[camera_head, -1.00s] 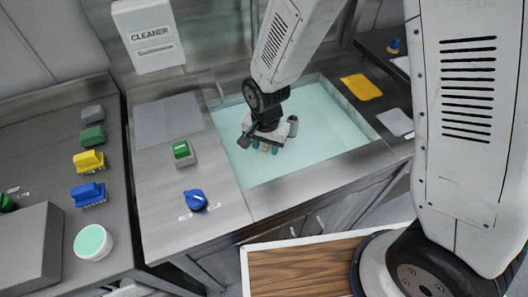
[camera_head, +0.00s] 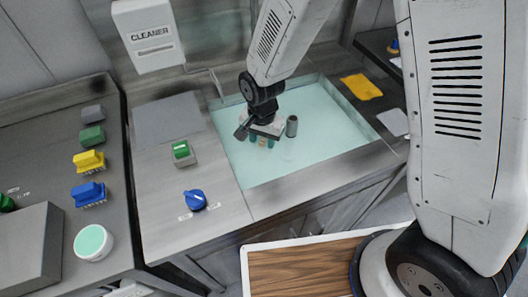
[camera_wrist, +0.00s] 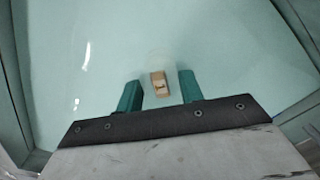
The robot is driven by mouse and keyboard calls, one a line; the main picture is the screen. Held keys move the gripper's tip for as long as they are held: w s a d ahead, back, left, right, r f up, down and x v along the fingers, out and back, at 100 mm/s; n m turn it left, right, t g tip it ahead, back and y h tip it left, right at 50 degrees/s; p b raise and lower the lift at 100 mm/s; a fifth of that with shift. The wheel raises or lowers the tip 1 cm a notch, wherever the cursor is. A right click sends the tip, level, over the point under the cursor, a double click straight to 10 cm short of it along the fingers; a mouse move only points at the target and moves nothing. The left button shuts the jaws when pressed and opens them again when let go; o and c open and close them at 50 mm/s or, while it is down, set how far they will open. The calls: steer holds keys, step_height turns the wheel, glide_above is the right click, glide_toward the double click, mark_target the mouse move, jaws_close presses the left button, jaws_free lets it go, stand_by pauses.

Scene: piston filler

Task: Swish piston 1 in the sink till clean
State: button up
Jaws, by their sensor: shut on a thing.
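The sink (camera_head: 364,105) is a metal basin with pale teal liquid in it. My gripper (camera_head: 262,142) points down over the left part of the sink. In the wrist view its two teal fingers (camera_wrist: 160,92) stand on either side of a small tan block with brown marks, which I take to be piston 1 (camera_wrist: 160,84). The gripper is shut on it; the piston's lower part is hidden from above. I cannot tell how deep it is in the liquid.
A grey cylinder (camera_head: 292,126) shows right of my gripper. A cleaner dispenser (camera_head: 150,38) hangs behind. A yellow cloth (camera_head: 361,87) lies right. The sink's right side is open liquid.

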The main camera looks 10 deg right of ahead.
mark_target(263, 145)
steer(key=shift+s, duration=0.1)
steer(key=shift+s+d, duration=0.15)
steer(key=shift+s, duration=0.35)
steer(key=shift+s+d, duration=0.15)
steer(key=shift+s, duration=0.35)
steer(key=shift+w+a, duration=0.2)
steer(key=shift+w, duration=0.3)
steer(key=shift+r, duration=0.1)
step_height(263, 145, up, 12)
steer(key=shift+r, duration=0.25)
stand_by(0.9)
stand_by(1.0)
steer(key=shift+r, duration=2)
